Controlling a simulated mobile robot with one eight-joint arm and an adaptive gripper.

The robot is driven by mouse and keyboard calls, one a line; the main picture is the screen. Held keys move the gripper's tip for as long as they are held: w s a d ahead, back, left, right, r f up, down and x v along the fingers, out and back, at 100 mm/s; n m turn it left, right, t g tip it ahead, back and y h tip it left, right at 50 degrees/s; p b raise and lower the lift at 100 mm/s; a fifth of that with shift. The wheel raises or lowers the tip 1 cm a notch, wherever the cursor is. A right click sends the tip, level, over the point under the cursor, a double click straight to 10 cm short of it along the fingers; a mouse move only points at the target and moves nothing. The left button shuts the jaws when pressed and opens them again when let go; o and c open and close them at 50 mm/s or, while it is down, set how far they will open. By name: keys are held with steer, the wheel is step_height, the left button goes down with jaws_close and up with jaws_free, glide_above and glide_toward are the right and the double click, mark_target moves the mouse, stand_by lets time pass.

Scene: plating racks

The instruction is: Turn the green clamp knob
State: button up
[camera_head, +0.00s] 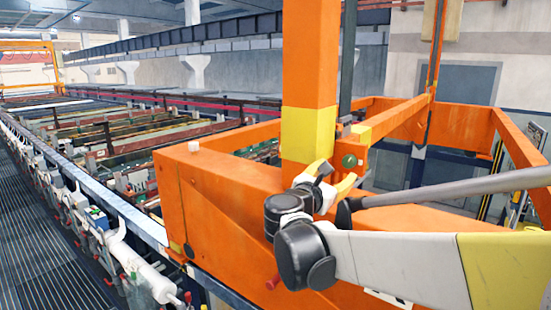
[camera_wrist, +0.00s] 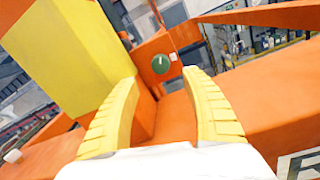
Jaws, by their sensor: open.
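The green clamp knob (camera_head: 349,161) is a small round knob on an orange bracket beside the yellow-banded post. In the wrist view the knob (camera_wrist: 161,63) shows as a green disc with a pale mark, above and between the fingertips. My gripper (camera_head: 338,177) has yellow fingers and is in front of the post, just below and left of the knob in the head view. In the wrist view my gripper (camera_wrist: 164,82) is open, with nothing between its fingers. The fingers look apart from the knob; the exact distance is hard to tell.
The orange post with a yellow band (camera_head: 308,130) stands close to my gripper on the left. The orange frame (camera_head: 215,185) lies below it. A small white block (camera_head: 194,147) sits on the frame's left end. Rows of tanks (camera_head: 120,150) stretch away at left.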

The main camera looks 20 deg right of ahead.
mark_target(348, 162)
steer(key=p+x, duration=0.2)
steer(key=x, duration=0.7)
steer(key=shift+w+d, duration=0.1)
steer(key=shift+d, duration=0.05)
steer(key=c, duration=1.2)
